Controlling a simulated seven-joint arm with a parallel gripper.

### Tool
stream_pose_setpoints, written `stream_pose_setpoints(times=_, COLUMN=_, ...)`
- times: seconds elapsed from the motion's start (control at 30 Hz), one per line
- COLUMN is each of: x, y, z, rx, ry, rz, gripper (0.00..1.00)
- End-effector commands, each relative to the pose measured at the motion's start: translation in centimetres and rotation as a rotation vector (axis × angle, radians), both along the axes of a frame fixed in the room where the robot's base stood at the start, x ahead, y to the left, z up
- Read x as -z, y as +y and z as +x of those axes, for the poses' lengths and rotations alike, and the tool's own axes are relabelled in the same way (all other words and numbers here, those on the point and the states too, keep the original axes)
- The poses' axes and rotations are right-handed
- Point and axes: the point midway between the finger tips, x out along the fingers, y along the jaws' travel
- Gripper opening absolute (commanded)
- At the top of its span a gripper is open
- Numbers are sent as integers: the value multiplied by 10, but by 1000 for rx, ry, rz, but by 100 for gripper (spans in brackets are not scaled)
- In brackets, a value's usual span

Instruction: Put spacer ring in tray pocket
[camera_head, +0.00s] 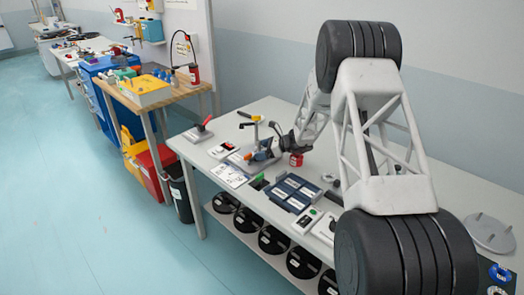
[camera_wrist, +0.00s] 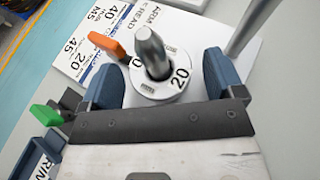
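In the head view my gripper (camera_head: 265,152) is low over the bench, and the ring cannot be made out there. The dark blue tray with labelled pockets (camera_head: 291,193) lies on the bench in front of the gripper. A corner of a labelled blue tray (camera_wrist: 38,168) shows at lower left in the wrist view.
An orange-tipped lever (camera_wrist: 106,45) stands beside the post. A green-tipped part (camera_wrist: 46,115) is left of my gripper. A printed sheet (camera_head: 228,175) lies near the bench edge. A red object (camera_head: 297,160) stands right of the gripper. Black reels (camera_head: 272,240) fill the shelf below.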

Motion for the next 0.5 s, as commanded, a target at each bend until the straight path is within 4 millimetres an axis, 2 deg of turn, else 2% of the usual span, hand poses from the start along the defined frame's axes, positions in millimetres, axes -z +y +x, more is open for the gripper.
stream_pose_setpoints(times=0.5, x=-1, y=-4, z=0, rx=1, ry=0, rz=0, gripper=88)
